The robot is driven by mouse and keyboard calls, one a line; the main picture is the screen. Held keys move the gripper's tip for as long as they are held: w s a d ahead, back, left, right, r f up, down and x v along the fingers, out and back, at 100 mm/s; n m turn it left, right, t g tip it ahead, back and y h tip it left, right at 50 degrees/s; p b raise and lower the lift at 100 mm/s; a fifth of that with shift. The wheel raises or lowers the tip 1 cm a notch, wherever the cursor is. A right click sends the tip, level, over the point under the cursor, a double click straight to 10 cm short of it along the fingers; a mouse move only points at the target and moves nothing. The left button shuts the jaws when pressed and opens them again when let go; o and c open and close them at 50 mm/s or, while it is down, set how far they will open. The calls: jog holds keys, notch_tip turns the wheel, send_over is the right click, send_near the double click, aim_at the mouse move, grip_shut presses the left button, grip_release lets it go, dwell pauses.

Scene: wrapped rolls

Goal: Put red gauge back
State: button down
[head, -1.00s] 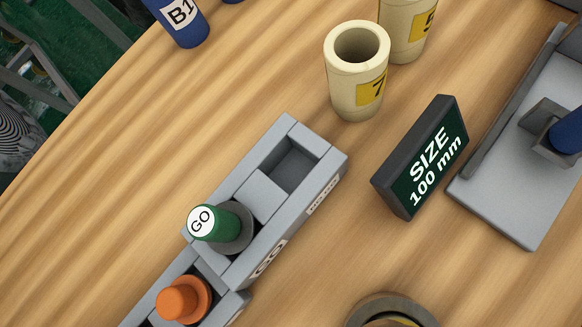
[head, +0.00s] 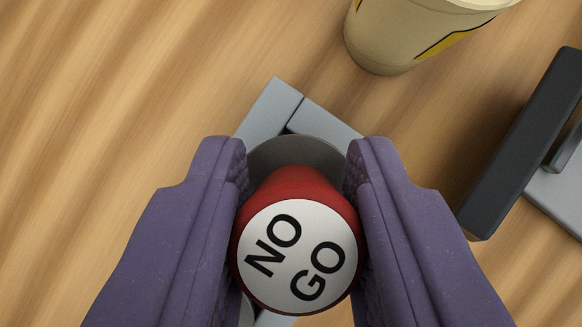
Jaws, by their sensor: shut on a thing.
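The red gauge (head: 297,184) has a white end face lettered NO GO, turned toward the camera. My gripper (head: 297,190) is shut on it, with one purple finger on each side. A dark grey round part of the gauge shows just beyond the red handle. The grey holder (head: 272,108) lies behind the gauge, and only its far corner and edges show. The gauge is over the holder's far end. The gauge and fingers hide most of the holder, so I cannot tell whether the gauge is seated in its slot.
A cream cup-like roll (head: 385,45) stands on the wooden table (head: 110,90) at the top right. The dark size sign (head: 525,150) is at the right, with a grey stand (head: 560,190) beside it. The table at the left is clear.

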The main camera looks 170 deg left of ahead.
jog(key=shift+f+b, duration=0.4)
jog(key=shift+f, duration=1.2)
jog(key=c, duration=0.8)
grip_release()
jog(key=shift+r, duration=0.2)
jog(key=p+v, duration=0.4)
jog(key=v, duration=0.8)
